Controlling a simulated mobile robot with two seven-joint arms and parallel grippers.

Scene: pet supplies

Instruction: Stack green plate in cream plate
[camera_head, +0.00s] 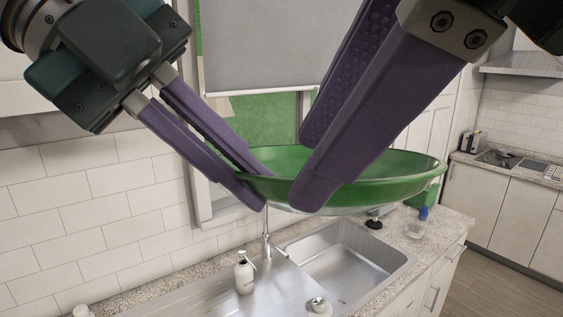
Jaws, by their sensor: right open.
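The green plate (390,180) is a wide, shallow dish held up in the air above the sink, roughly level. My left gripper (262,191) is shut on its left rim, with one purple finger on each side. My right gripper (306,178) comes down from above and is open. Its near finger crosses in front of the plate and hides part of its middle; its other finger is further back. I cannot make out a cream plate. A pale strip shows under the green plate, but I cannot tell what it is.
Below are a steel sink (345,262) with a tap (266,240), a white soap bottle (244,272) and a speckled counter (425,232). A blue-capped item (422,214) stands on the counter. A tiled wall (90,195) is at left, with a window behind.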

